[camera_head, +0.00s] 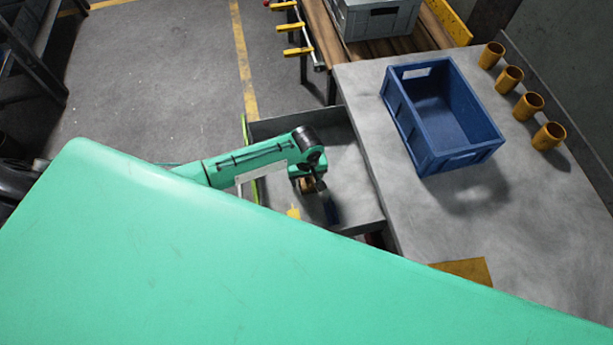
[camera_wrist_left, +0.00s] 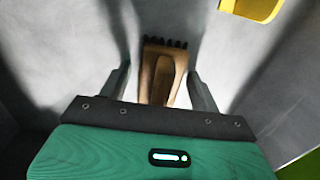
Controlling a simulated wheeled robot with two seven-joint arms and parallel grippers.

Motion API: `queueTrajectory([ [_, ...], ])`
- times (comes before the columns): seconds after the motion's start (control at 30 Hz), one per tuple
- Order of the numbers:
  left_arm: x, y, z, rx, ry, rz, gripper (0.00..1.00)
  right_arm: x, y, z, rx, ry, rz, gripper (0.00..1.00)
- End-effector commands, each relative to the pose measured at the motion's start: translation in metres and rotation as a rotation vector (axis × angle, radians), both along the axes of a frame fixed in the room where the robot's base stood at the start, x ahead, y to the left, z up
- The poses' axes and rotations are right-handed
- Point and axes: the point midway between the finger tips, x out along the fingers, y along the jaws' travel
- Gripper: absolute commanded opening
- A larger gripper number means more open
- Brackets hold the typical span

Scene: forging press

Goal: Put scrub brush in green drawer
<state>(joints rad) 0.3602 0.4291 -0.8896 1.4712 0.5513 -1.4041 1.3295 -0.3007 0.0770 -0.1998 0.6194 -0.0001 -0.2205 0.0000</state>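The drawer (camera_head: 350,170) is pulled out from the grey bench, and its front has a green edge (camera_head: 246,130). My left gripper (camera_head: 313,190) reaches down inside it. In the left wrist view the scrub brush (camera_wrist_left: 161,75), with a wooden body and dark bristles at its far end, lies between the fingers of my left gripper (camera_wrist_left: 161,88). The fingers are apart, with a gap on each side of the brush. The brush appears to be over or on the drawer floor; exact contact is unclear. My right gripper is out of view.
A blue crate (camera_head: 421,140) stands on the bench top (camera_head: 540,230), with several yellow cups (camera_head: 548,136) along its back edge. A grey crate (camera_head: 352,22) sits on a wooden table behind. A yellow item (camera_head: 293,213) shows in the drawer. The drawer's walls surround my left gripper.

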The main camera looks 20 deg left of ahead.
Motion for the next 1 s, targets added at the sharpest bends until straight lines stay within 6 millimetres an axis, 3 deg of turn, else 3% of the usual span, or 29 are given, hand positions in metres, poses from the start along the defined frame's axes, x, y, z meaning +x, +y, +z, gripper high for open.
queueTrajectory([
  [0.37, 0.000, 0.001, 0.006, 0.001, 0.001, -0.001, 0.63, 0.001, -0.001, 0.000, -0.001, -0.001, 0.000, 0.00],
  [0.8, 0.000, 0.000, 0.092, -0.002, -0.001, -0.001, 0.63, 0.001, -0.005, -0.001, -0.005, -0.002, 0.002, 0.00],
  [1.0, 0.000, 0.000, 0.118, 0.000, 0.000, 0.000, 0.63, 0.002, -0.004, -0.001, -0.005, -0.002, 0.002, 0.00],
])
